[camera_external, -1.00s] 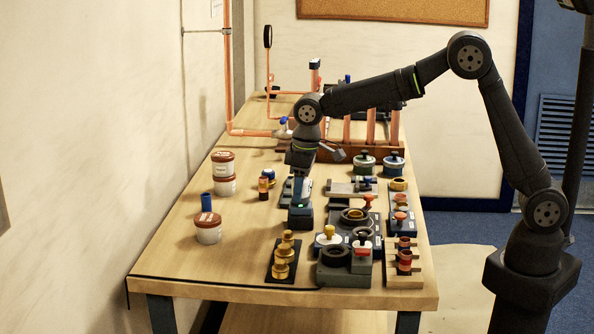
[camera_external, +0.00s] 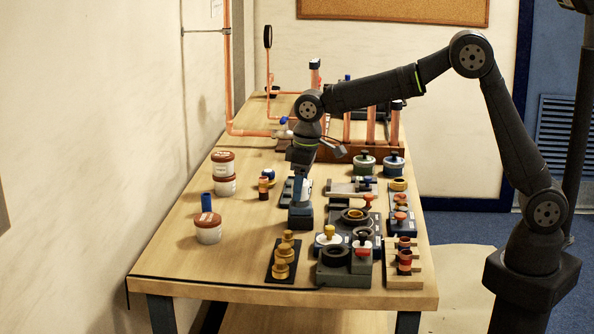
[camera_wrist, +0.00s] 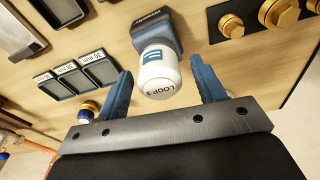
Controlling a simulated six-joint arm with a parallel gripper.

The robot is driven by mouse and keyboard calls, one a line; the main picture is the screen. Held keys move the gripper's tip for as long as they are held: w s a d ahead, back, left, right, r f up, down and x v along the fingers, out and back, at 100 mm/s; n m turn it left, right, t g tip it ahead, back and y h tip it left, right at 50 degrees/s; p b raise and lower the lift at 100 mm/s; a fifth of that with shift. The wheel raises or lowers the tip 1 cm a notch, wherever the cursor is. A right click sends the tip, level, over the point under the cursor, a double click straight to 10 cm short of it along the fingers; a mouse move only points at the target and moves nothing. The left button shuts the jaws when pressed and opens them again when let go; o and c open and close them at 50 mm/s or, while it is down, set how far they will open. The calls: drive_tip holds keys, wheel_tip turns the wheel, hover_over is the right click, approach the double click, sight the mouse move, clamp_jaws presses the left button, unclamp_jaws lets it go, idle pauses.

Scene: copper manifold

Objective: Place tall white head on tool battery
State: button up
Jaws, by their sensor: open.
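The tall white head (camera_wrist: 158,72), marked "LOOP 3" with a blue patch on its side, is between my fingers in the wrist view. The dark tool battery (camera_wrist: 182,35) is right against its far end; the head appears to stand on it, but I cannot tell how fully it is seated. My gripper (camera_wrist: 160,78) is open, its blue fingers on either side of the head with visible gaps. In the external view, my gripper (camera_external: 300,192) points down over the dark battery (camera_external: 300,220) on the bench. The head is hidden there by the fingers.
Brass fittings stand on a dark strip (camera_external: 269,272) at front. Dark fixtures (camera_external: 332,278) crowd the right. A small blue-and-yellow piece (camera_wrist: 88,110) is near the left finger. Bare wood lies left of the battery.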

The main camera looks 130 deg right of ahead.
sight(306, 181)
drive_tip(key=r, duration=0.7)
drive_tip(key=s+a+r, duration=0.1)
drive_tip(key=r, duration=0.2)
drive_tip(key=shift+r, duration=0.3)
drive_tip(key=shift+f, duration=0.1)
drive_tip(key=f, duration=0.8)
drive_tip(key=w+d+f, duration=0.1)
drive_tip(key=f, duration=0.3)
drive_tip(key=shift+f, duration=0.2)
wheel_tip(306, 181, up, 3)
drive_tip(key=shift+f, duration=0.15)
drive_tip(key=shift+r, duration=0.65)
